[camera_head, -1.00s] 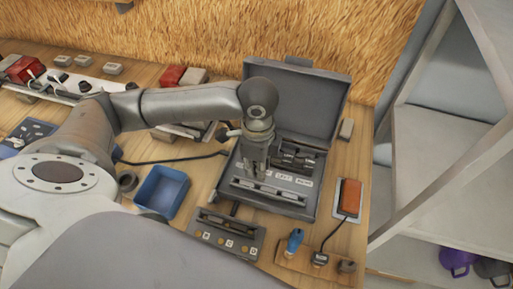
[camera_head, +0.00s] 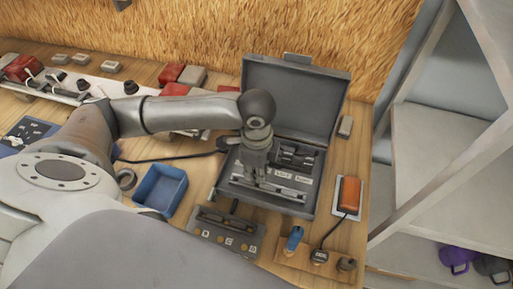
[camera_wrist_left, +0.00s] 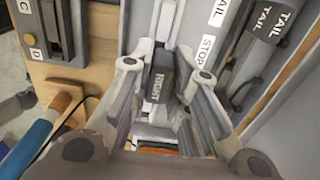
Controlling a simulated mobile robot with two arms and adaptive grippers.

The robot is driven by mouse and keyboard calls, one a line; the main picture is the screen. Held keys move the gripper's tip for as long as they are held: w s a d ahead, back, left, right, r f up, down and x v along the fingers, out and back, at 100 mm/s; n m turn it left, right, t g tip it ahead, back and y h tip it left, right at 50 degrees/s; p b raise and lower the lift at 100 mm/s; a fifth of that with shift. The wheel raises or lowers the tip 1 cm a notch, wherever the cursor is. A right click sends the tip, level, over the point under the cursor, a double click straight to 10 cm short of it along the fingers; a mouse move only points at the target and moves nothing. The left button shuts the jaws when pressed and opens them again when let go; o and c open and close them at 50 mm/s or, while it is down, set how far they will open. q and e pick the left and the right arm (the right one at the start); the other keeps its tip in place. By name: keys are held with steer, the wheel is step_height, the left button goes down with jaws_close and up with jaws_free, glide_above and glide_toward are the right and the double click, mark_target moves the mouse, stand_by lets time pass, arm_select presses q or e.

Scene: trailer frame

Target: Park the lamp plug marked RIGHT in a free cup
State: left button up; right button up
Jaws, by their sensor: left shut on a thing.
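My left gripper (camera_head: 252,184) reaches down from above into the open grey case (camera_head: 332,118). In the left wrist view its fingers (camera_wrist_left: 156,98) are shut on a dark plug with a white RIGHT label (camera_wrist_left: 160,72). The plug's lower end is hidden between the fingers, so I cannot tell whether it is clear of the case. In the head view the gripper hides the plug. A wooden strip (camera_head: 285,257) at the front right carries a blue-topped piece (camera_head: 294,240), a dark corded piece (camera_head: 319,257) and a dark round cup-like piece (camera_head: 346,265). My right gripper is not in view.
Dark plugs labelled TAIL (camera_wrist_left: 272,25) sit beside a STOP label (camera_wrist_left: 208,47) in the case. An orange lamp (camera_head: 349,193) lies right of the case. A blue bin (camera_head: 162,189) and a dark lettered panel (camera_head: 228,228) stand left and in front.

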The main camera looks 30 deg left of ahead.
arm_select(q)
steer(key=shift+f, duration=0.1)
steer(key=shift+f, duration=0.3)
steer(key=shift+f, duration=0.1)
steer(key=shift+f, duration=0.4)
steer(key=shift+f+p, duration=0.2)
steer(key=shift+p, duration=0.1)
steer(key=shift+f, duration=0.45)
steer(key=shift+f, duration=0.5)
stand_by(0.6)
